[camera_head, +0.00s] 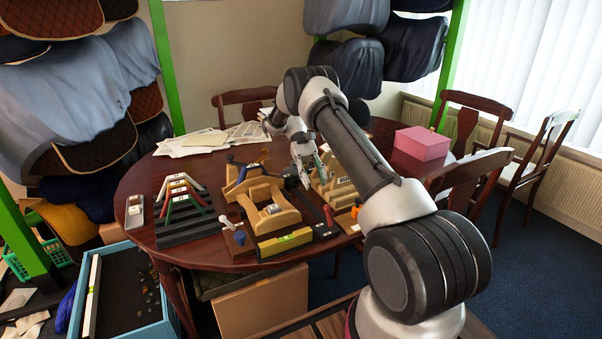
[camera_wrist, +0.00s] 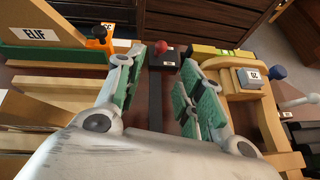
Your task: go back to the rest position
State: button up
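My gripper (camera_head: 304,176) is over the round wooden table (camera_head: 205,253), between a wooden saddle form (camera_head: 270,212) on its left and another wooden stand (camera_head: 336,187) on its right. In the wrist view my gripper (camera_wrist: 162,92) has its two green-padded fingers spread apart, with nothing between them. Through the gap a dark strip and a red knob (camera_wrist: 162,52) on a dark block show below. The saddle form with a grey labelled block (camera_wrist: 250,78) is at the right, and a wooden piece labelled ELIF (camera_wrist: 40,25) is at the upper left.
A dark stepped rack (camera_head: 190,228) with coloured gauges stands at the table's left. A yellow level (camera_head: 285,243) lies near the front edge. Papers (camera_head: 205,142) lie at the back, a pink box (camera_head: 421,143) at the right. A blue tray (camera_head: 118,248) is at lower left. Chairs surround the table.

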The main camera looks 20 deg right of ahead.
jog(key=shift+t, duration=0.6)
jog(key=f, duration=0.5)
jog(key=shift+s, duration=0.4)
jog(key=shift+s+f+n+t, duration=0.3)
jog(key=shift+s, duration=0.35)
jog(key=s+a+r+t, duration=0.1)
jog(key=s+r+t, duration=0.3)
jog(key=r, duration=0.5)
jog(key=s+a+r+t, duration=0.1)
jog(key=s+r+t, duration=0.1)
jog(key=s+r, duration=0.55)
jog(key=s+a+r+t, duration=0.1)
jog(key=s+r+t, duration=0.3)
jog(key=s, duration=0.5)
jog(key=s+r+n+t, duration=0.1)
jog(key=s+r+t, duration=0.3)
jog(key=s+r, duration=0.5)
jog(key=shift+a+r+n+t+h, duration=0.2)
jog(key=shift+a+n+t+h, duration=0.1)
jog(key=shift+a+h, duration=0.1)
